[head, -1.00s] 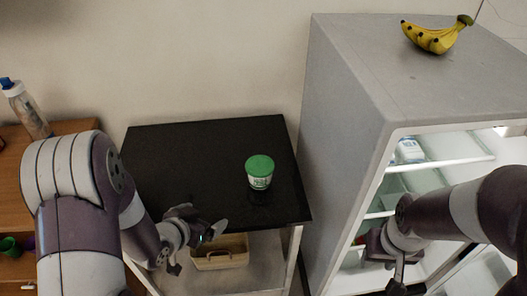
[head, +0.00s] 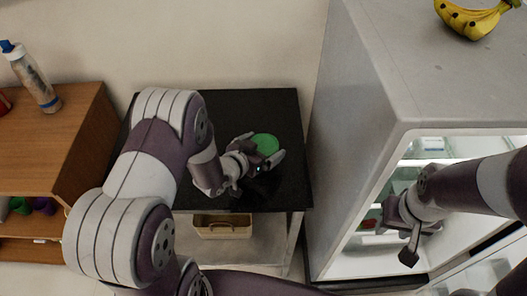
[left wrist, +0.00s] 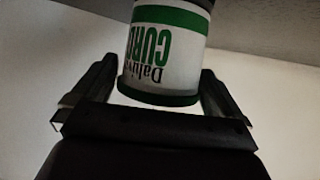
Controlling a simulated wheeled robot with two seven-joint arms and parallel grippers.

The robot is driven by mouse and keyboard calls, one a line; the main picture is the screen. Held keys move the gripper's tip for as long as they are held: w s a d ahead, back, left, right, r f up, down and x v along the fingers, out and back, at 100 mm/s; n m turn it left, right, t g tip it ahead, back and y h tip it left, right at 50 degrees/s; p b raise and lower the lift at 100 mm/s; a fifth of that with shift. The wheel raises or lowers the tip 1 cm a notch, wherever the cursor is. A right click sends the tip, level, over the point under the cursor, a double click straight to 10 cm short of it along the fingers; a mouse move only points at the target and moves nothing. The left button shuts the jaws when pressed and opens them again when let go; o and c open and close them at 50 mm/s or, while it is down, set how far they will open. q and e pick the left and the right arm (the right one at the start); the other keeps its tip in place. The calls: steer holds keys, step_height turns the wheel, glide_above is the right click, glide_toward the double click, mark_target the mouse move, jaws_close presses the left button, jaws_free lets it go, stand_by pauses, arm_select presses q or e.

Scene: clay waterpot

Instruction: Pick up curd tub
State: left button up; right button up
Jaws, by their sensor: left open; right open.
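The curd tub (head: 264,143), with a green lid, stands on the black table top (head: 275,108). My left gripper (head: 262,151) is at the tub's near side and hides most of its body in the head view. In the left wrist view the white and green tub (left wrist: 163,62) shows its "CURD" label beyond and between the two open fingers (left wrist: 160,90), with gaps on both sides. My right gripper (head: 397,236) is open and empty in front of the open fridge.
The grey fridge (head: 365,110) stands to the right, with bananas (head: 474,18) on top. A wooden cabinet (head: 55,140) with a bottle (head: 32,77) is at the left. A basket (head: 222,228) sits on the shelf under the table.

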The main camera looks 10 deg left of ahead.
arm_select(q)
steer(key=shift+w, duration=0.15)
steer(key=c, duration=1)
